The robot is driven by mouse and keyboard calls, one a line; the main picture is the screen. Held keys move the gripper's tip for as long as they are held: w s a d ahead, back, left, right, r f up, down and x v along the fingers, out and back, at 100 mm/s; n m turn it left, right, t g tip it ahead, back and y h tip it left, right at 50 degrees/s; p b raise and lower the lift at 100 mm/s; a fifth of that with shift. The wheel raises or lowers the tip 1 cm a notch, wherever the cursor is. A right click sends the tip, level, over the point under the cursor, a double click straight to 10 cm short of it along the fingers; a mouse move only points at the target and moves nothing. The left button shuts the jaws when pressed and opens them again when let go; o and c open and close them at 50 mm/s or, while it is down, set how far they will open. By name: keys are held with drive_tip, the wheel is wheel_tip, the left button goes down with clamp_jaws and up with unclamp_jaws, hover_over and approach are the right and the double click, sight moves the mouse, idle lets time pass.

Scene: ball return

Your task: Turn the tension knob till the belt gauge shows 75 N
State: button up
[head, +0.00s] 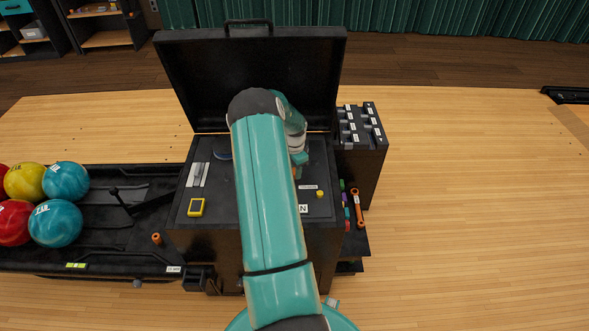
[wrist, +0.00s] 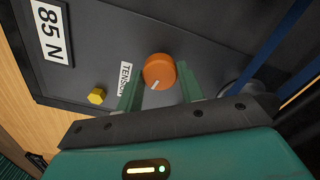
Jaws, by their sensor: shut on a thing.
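The orange tension knob (wrist: 158,70) has a white pointer line and sits beside a TENSION label (wrist: 125,76). My gripper (wrist: 160,85) has one green finger on each side of the knob and is shut on it. A white plate reading 85 N (wrist: 47,32) is at the upper left of the wrist view. In the head view my arm covers most of that plate (head: 303,209), and only its N shows. My gripper (head: 297,170) is over the machine's top there, with the knob mostly hidden.
A yellow hex bolt (wrist: 96,96) is near the knob. A blue belt (wrist: 275,55) runs at the right of the wrist view. The raised lid (head: 255,75) stands behind. Bowling balls (head: 56,223) lie on the left rack, and a tool shelf (head: 354,240) is at the right.

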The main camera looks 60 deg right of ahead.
drive_tip(key=n, duration=0.6)
drive_tip(key=shift+n, duration=0.3)
drive_tip(key=n, duration=1.2)
drive_tip(key=shift+n, duration=0.3)
drive_tip(key=n, duration=0.5)
drive_tip(key=shift+n, duration=0.3)
drive_tip(key=o, duration=1)
